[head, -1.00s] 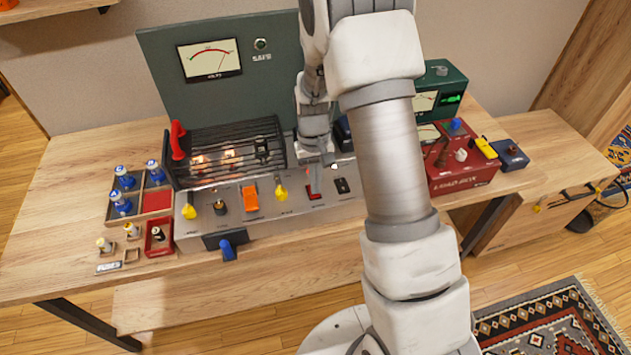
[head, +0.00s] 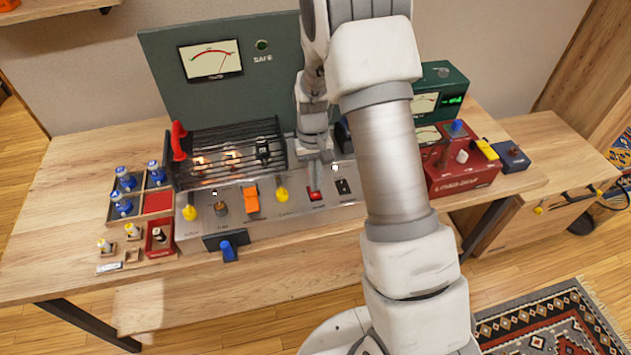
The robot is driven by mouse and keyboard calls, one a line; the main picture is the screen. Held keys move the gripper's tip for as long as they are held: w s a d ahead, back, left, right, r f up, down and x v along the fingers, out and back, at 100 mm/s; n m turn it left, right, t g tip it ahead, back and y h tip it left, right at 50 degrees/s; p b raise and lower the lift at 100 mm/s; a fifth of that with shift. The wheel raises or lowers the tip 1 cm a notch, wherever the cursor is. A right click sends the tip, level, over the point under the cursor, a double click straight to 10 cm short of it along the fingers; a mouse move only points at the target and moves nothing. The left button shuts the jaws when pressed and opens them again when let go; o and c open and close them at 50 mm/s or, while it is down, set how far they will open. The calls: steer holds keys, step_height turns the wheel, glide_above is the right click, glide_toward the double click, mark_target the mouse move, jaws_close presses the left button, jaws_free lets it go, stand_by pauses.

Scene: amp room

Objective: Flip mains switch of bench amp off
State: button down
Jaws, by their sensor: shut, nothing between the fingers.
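The bench amp (head: 290,227) is a grey metal chassis on the wooden bench, with glowing tubes behind a black cage (head: 225,140). A red rocker switch (head: 316,196) sits on its top panel, right of the yellow and orange controls. My gripper (head: 315,188) is shut and empty, pointing down at the red rocker from behind. Its fingertips are at or just above the rocker; I cannot tell if they touch. Part of the rocker is hidden by the fingers, and its position is too small to read.
A black switch (head: 343,187) lies just right of the red rocker. A green meter panel (head: 270,85) stands behind, its needle right of centre. A red box (head: 462,175) is at right. Small bottles (head: 122,204) stand at left. My arm hides the bench's middle right.

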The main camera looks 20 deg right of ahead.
steer(key=shift+r, duration=0.1)
step_height(320, 180, up, 14)
steer(key=w+p, duration=0.1)
steer(key=p, duration=0.2)
steer(key=shift+w, duration=0.35)
steer(key=shift+f, duration=0.2)
steer(key=shift+s+a+r+b, duration=0.15)
steer(key=shift+s+b, duration=0.2)
steer(key=shift+b, duration=1.2)
steer(key=shift+s+a+r+b, duration=0.1)
steer(key=shift+s+b, duration=0.25)
steer(key=shift+b, duration=1.2)
steer(key=shift+f, duration=0.15)
